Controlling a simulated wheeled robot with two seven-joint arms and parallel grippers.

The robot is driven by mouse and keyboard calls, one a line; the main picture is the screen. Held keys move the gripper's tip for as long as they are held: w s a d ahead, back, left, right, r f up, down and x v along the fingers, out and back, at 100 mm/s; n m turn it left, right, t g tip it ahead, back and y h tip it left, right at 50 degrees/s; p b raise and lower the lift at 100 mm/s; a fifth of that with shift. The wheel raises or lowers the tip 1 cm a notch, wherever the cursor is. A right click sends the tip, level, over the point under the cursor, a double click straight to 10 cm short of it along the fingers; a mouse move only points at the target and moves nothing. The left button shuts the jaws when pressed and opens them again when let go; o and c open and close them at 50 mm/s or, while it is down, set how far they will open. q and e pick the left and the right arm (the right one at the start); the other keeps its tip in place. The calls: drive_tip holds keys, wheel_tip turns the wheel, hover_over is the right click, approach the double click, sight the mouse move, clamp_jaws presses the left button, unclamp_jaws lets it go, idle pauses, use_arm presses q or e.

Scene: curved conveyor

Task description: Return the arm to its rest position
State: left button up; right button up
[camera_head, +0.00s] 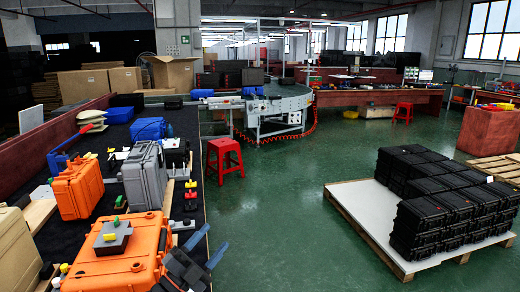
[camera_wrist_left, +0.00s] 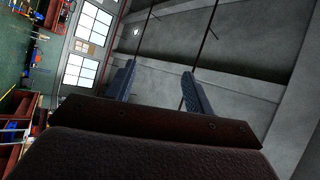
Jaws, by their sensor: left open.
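My left gripper (camera_head: 214,238) shows at the bottom of the head view, near the right edge of the dark-topped bench (camera_head: 195,215). Its two blue fingers are apart with nothing between them. In the left wrist view the open fingers (camera_wrist_left: 159,69) point up toward the grey ceiling and windows, and the picture is tilted. An orange case (camera_head: 125,262) is just left of the gripper, with a grey block (camera_head: 113,237) and small coloured pieces on top. I cannot tell the exact gap between gripper and case. My right gripper is not in view.
A grey case (camera_head: 145,175) and another orange case (camera_head: 78,188) stand farther back on the bench. A red stool (camera_head: 224,158) is beside it. The curved conveyor (camera_head: 290,98) is at the back. Green floor between is clear.

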use_arm(q)
drive_tip(key=s+a+f+n+g+y+p, duration=0.15)
drive_tip(key=s+a+f+n+y, duration=0.25)
drive_tip(key=f+n+y, duration=0.65)
drive_tip(key=s+a+f+n+g+y, duration=0.3)
drive_tip(key=s+f+n+y, duration=0.3)
drive_tip(key=f, duration=0.7)
drive_tip(key=s+d+f+g+h, duration=0.1)
drive_tip(key=s+f+g, duration=0.2)
drive_tip(key=s, duration=0.4)
drive_tip(key=s+d+f+n+g, duration=0.1)
drive_tip(key=s+d+f+g, duration=0.1)
drive_tip(key=s+f+g, duration=0.2)
drive_tip(key=s+d+f+n+g+h+p, duration=0.1)
drive_tip(key=s+f, duration=0.4)
drive_tip(key=s, duration=0.5)
drive_tip(key=d+g, duration=0.1)
drive_tip(key=g, duration=0.1)
drive_tip(key=shift+s+g+h, duration=0.35)
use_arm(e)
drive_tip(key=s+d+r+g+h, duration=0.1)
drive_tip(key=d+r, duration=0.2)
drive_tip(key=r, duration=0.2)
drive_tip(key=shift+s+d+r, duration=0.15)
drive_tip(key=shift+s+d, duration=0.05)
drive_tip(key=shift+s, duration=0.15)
